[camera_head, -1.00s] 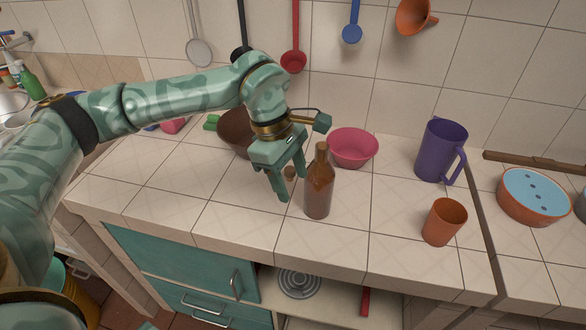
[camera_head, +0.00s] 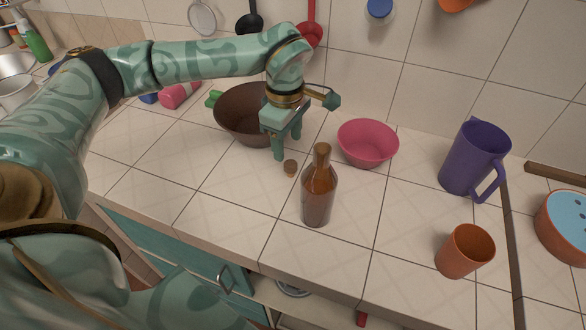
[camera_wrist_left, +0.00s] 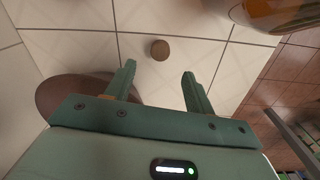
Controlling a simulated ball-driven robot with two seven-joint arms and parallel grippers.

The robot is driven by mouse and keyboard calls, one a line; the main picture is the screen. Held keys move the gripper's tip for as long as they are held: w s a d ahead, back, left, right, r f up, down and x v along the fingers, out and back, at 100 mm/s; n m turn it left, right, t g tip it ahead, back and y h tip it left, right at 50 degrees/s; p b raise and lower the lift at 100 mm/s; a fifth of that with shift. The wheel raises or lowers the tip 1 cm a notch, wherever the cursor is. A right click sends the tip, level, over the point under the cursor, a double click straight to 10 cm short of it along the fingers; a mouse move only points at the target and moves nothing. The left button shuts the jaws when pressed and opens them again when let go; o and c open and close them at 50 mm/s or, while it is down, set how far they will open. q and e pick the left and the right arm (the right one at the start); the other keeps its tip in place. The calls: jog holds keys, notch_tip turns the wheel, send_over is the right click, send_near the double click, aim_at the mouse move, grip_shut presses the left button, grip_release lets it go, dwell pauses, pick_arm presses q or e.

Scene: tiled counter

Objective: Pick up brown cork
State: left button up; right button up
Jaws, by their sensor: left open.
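The small brown cork (camera_head: 290,167) stands on the tiled counter, just behind and left of the brown glass bottle (camera_head: 318,200). My left gripper (camera_head: 288,148) points down above the counter, a little behind the cork. It is open and empty. In the left wrist view the cork (camera_wrist_left: 160,50) shows as a round top just beyond the two spread fingertips (camera_wrist_left: 158,69), roughly in line with the gap between them. Part of the bottle (camera_wrist_left: 275,12) shows at the top right there. My right gripper is not in view.
A brown bowl (camera_head: 232,128) stands behind and left of my left gripper, and a pink bowl (camera_head: 368,145) to its right. A purple jug (camera_head: 470,160) and an orange cup (camera_head: 465,250) stand further right. The tiles left of the cork are clear.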

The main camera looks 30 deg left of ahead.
aim_at(291, 164)
pick_arm(q)
notch_tip(291, 164, down, 2)
jog(key=shift+w+f, duration=0.1)
jog(key=shift+f, duration=0.45)
jog(key=f, duration=0.1)
jog(key=f+b, duration=0.1)
jog(key=f, duration=0.1)
jog(key=f+b, duration=0.1)
jog(key=f, duration=0.1)
jog(key=shift+w+d+f, duration=0.1)
jog(key=shift+d, duration=0.2)
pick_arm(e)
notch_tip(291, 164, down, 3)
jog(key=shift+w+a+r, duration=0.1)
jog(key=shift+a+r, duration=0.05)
pick_arm(q)
jog(key=c, duration=1)
